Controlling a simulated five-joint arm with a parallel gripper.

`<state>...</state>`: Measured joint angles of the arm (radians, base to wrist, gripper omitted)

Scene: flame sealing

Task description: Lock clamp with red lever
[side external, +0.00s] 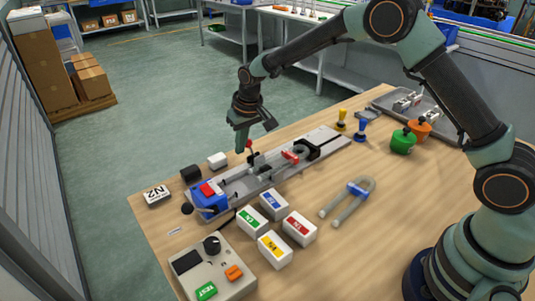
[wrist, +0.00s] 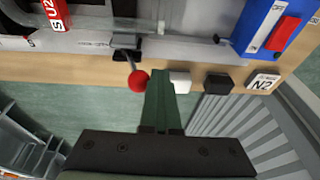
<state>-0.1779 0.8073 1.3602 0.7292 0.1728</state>
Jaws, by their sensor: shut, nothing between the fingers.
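The clamp's red lever knob (wrist: 138,82) sits on a thin dark stem in the wrist view. The stem rises from the dark clamp (wrist: 124,50) at the edge of the grey fixture. In the side view the red knob (side external: 249,143) shows just beside my gripper (side external: 240,149). My gripper (wrist: 160,74) is shut and empty, its fingers together just right of the knob in the wrist view. I cannot tell whether they touch it. A glass tube with a red label (wrist: 56,14) lies in the fixture.
A blue block with a red switch (side external: 208,190) stands at the fixture's near end. White and black blocks (side external: 191,173) stand by the bench edge. Labelled blocks (side external: 299,227), a control box (side external: 212,268) and a U-tube (side external: 347,202) lie in front.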

